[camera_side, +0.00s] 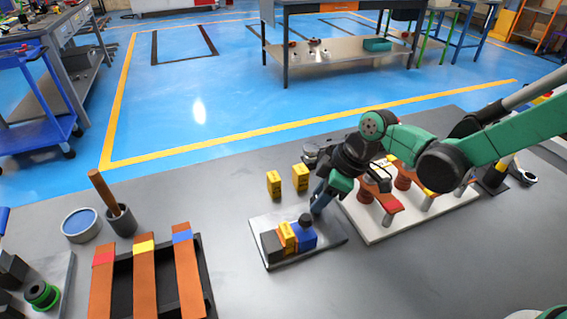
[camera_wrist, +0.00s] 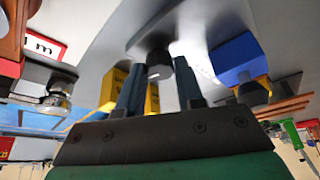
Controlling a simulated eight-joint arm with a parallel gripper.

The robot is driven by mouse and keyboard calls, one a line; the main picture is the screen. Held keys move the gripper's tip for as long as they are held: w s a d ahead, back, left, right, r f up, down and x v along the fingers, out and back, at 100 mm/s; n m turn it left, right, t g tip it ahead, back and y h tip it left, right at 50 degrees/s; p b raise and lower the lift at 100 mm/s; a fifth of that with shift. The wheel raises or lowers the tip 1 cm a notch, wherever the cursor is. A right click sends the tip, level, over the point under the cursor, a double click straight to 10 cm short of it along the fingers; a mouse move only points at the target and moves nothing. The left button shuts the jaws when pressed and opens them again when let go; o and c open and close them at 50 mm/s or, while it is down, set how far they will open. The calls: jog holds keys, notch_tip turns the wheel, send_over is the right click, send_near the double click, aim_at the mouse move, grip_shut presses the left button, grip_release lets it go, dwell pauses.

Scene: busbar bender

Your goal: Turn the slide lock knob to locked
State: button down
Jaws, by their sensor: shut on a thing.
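A dark round knob (camera_wrist: 158,66) stands on the grey plate of the fixture (camera_side: 338,240). It sits between the two fingers of my gripper (camera_wrist: 157,60), which is shut on it. In the side view my gripper (camera_side: 319,208) points down at the right end of the fixture and hides this knob. Left of the fingers there, a blue block (camera_side: 307,242) carries another dark round knob (camera_side: 305,219). The blue block also shows at right in the wrist view (camera_wrist: 236,58). No lock marking can be read, so I cannot tell the knob's setting.
Two yellow blocks (camera_side: 274,184) (camera_side: 300,177) stand close behind the fixture. A white board (camera_side: 375,232) with copper-coloured parts lies right of my gripper. Copper bars (camera_side: 145,275) lie on a dark rack at front left, near a grey cup (camera_side: 121,221). The bench between rack and fixture is clear.

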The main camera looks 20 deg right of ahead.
jog(key=m+t+h, duration=0.1)
jog(key=m, duration=0.2)
jog(key=m+h, duration=0.1)
jog(key=m, duration=0.3)
jog(key=shift+s+a+t, duration=0.15)
jog(key=shift+a+t, duration=0.05)
jog(key=shift+t, duration=0.2)
jog(key=m+h, duration=0.1)
jog(key=m, duration=0.2)
jog(key=m+h, duration=0.2)
jog(key=m, duration=0.2)
jog(key=shift+a, duration=0.15)
jog(key=c, duration=0.6)
grip_release()
jog(key=shift+o, duration=0.2)
jog(key=shift+v, duration=2.8)
